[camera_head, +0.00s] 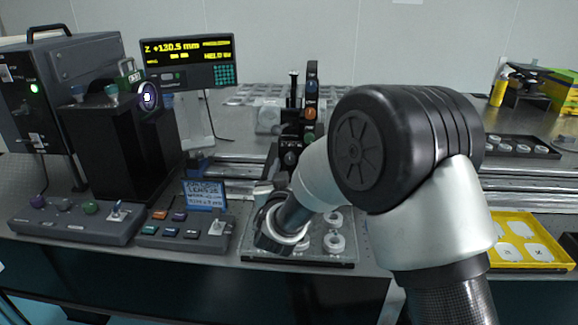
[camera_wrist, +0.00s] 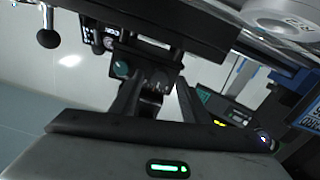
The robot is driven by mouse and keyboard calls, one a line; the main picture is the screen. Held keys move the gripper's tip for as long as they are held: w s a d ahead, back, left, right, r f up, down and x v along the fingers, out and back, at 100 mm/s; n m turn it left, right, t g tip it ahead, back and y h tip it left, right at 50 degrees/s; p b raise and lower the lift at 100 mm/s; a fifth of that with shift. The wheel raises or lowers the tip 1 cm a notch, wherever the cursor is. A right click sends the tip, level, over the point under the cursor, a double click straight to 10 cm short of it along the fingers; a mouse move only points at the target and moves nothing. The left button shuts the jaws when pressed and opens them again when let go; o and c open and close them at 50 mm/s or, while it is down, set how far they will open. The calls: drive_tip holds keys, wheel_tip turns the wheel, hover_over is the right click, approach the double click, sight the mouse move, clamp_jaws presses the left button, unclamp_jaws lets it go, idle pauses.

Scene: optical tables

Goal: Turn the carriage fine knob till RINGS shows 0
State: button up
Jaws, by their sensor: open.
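The carriage (camera_head: 311,100) stands on the rail behind my arm, with a column of small coloured and dark knobs; I cannot tell which is the fine knob. The readout (camera_head: 188,62) at the back left shows "Z +130.5 mm" in yellow; its smaller text, including any RINGS value, is too small to read. In the wrist view my gripper (camera_wrist: 155,98) is open, its two dark fingers apart around a dark round part. A teal knob (camera_wrist: 121,69) shows just beyond the left finger; contact cannot be told. In the head view my wrist hides the fingers.
A lens tray (camera_head: 335,262) lies below my wrist. A blue label card (camera_head: 204,195), a button box (camera_head: 184,231) and a control box with knobs (camera_head: 75,226) are at left. A black lamp housing (camera_head: 118,145) stands behind them. A yellow tray (camera_head: 487,258) is at right.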

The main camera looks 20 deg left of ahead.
drive_tip(key=shift+w, duration=0.3)
drive_tip(key=c, duration=1.1)
drive_tip(key=shift+o, duration=0.2)
